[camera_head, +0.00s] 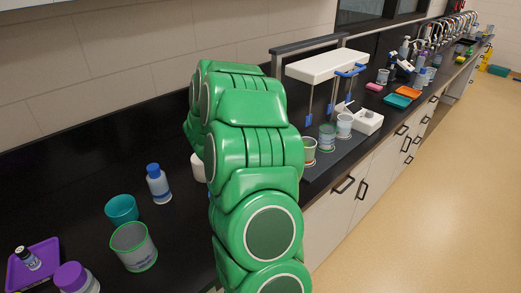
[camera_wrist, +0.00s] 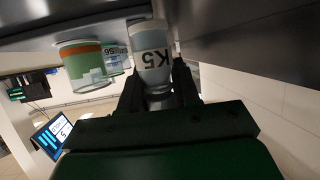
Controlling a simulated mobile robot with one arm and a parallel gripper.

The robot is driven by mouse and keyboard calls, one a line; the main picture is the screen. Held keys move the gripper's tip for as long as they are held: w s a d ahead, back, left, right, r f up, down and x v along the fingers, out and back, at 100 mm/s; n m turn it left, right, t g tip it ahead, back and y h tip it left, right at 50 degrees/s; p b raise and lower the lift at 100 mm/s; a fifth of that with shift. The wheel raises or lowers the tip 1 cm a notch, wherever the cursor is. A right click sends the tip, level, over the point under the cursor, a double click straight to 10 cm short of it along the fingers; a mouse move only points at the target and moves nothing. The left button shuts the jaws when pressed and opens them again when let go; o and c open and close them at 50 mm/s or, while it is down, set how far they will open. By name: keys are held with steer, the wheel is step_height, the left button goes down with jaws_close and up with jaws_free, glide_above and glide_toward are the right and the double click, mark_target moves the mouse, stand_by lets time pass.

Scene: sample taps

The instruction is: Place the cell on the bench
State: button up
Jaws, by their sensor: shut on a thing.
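In the wrist view, which looks upside down, my gripper (camera_wrist: 158,88) has its dark fingers closed around the lower part of a pale grey cylinder marked K5 (camera_wrist: 151,50). I take this to be the cell. Its far end is close to a dark surface; I cannot tell whether it touches. In the head view, my green arm hides the gripper and the held thing. The black bench (camera_head: 185,232) runs along the wall. A white round thing (camera_head: 198,168) shows partly beside my arm; I cannot tell what it is.
A green and orange cup (camera_wrist: 84,68) and a labelled cup (camera_wrist: 114,60) are close beside the held cylinder. On the bench are a teal cup (camera_head: 121,209), a clear beaker (camera_head: 134,247), a blue-capped bottle (camera_head: 158,184) and a purple tray (camera_head: 34,264). A white stirrer stand (camera_head: 326,66) is beyond.

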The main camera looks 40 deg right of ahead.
steer(key=shift+f, duration=1.35)
steer(key=shift+f, duration=0.15)
steer(key=o, duration=1)
steer(key=shift+o, duration=0.2)
steer(key=shift+a+r, duration=0.15)
steer(key=shift+r, duration=0.05)
steer(key=v, duration=1.1)
steer(key=shift+a, duration=0.35)
